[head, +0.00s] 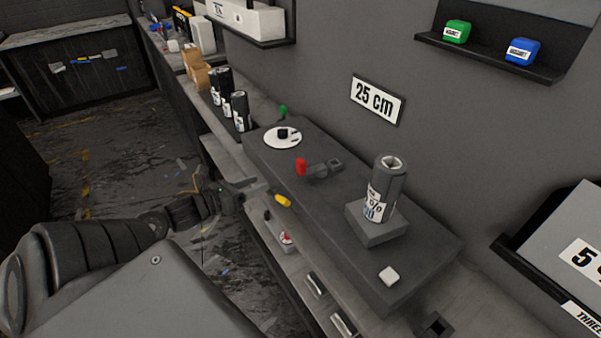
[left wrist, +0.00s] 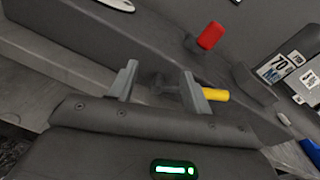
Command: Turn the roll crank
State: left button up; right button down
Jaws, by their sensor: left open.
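The roll crank has a red handle (head: 301,167) on a short dark arm (head: 322,169) at the front of the grey bench block. The red handle also shows in the left wrist view (left wrist: 210,37), beyond and above the fingers. A dark film roll (head: 386,190) with a white label stands upright on a square base to the right of the crank. My left gripper (head: 238,196) is left of and lower than the crank, apart from it. In the left wrist view its two fingers (left wrist: 160,88) are spread with nothing held between them. My right gripper is not in view.
A yellow handle (head: 282,200) lies near the left fingers, close to the block's (head: 400,243) front edge. Dark labelled cans (head: 241,111) stand behind at left. A lower shelf runs along the front.

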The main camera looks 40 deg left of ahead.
aim_at(297, 166)
pick_arm(q)
jog(key=d+r+m+h, duration=0.3)
jog(key=d+r+m, duration=0.2)
jog(key=r, duration=0.1)
jog(key=p+x, duration=0.1)
jog(key=x, duration=0.7)
jog(key=shift+w+p, duration=0.35)
jog(key=shift+x, duration=0.95)
grip_shut()
jog(key=shift+a, duration=0.1)
